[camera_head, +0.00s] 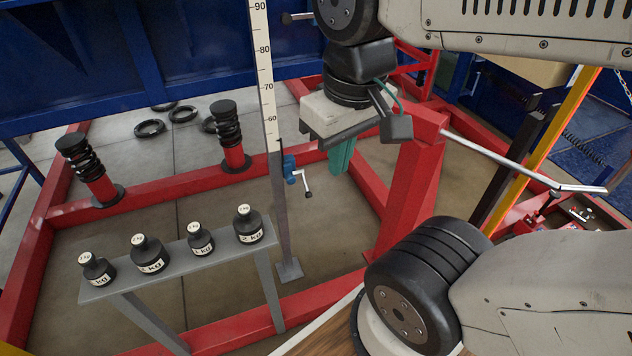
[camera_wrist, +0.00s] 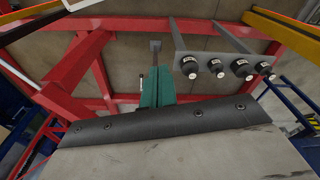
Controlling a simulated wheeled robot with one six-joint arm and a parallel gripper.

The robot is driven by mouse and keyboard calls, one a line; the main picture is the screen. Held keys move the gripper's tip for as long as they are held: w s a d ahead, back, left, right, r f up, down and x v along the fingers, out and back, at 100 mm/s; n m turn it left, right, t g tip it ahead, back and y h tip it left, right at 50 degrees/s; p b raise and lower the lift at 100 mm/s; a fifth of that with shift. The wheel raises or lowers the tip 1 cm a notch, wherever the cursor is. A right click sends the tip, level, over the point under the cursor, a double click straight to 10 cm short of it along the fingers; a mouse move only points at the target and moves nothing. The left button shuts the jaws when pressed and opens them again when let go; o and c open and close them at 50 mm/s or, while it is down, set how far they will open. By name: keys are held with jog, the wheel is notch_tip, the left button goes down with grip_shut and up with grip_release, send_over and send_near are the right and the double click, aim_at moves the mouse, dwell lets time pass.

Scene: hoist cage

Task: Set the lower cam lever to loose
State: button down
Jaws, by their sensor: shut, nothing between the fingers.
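A small blue clamp (camera_head: 290,168) sits low on the upright scale post (camera_head: 268,85) in the head view. Its short pale lever (camera_head: 303,181) points down and to the right and ends in a dark tip; I take it as the lower cam lever. My gripper (camera_head: 341,158), with teal fingers, hangs to the right of the lever and a little higher in the picture, apart from it. The fingers are shut and empty.
A grey bench (camera_head: 185,262) with several black weights stands left of the post. A red frame (camera_head: 160,187) runs around the floor, with a thick red upright (camera_head: 408,180) right of my gripper. A dark-knobbed rod (camera_head: 297,18) is near the top. Black rings (camera_head: 150,128) lie behind.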

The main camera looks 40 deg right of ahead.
jog(key=shift+w+a, duration=0.15)
jog(key=shift+w, duration=0.1)
jog(key=w+f+m+g+y, duration=0.1)
jog(key=w+f+g+y, duration=0.2)
jog(key=w, duration=0.4)
jog(key=w+f+y, duration=0.2)
jog(key=w+y, duration=0.3)
jog(key=w, duration=0.1)
jog(key=w+d+f+m+t+y, duration=0.35)
jog(key=w+d+f+y, duration=0.3)
jog(key=w+f, duration=0.55)
jog(key=w+d+f+m+t+h, duration=0.1)
jog(key=w+d+f+m+t, duration=0.1)
jog(key=d+f+t, duration=0.4)
jog(key=w+d+f+m+t+h, duration=0.1)
jog(key=w+d+f+m+t, duration=0.2)
jog(key=d+f, duration=0.45)
jog(key=s+d+f+m+t+h, duration=0.2)
jog(key=d+f+h, duration=0.1)
jog(key=f, duration=0.5)
jog(key=s+d+f+m+t+h, duration=0.2)
jog(key=d+f, duration=0.3)
jog(key=f, duration=0.4)
jog(key=shift+s+d+f+m+t+h, duration=0.15)
jog(key=shift+s+f+m+t+h, duration=0.15)
jog(key=shift+m+t+h, duration=0.4)
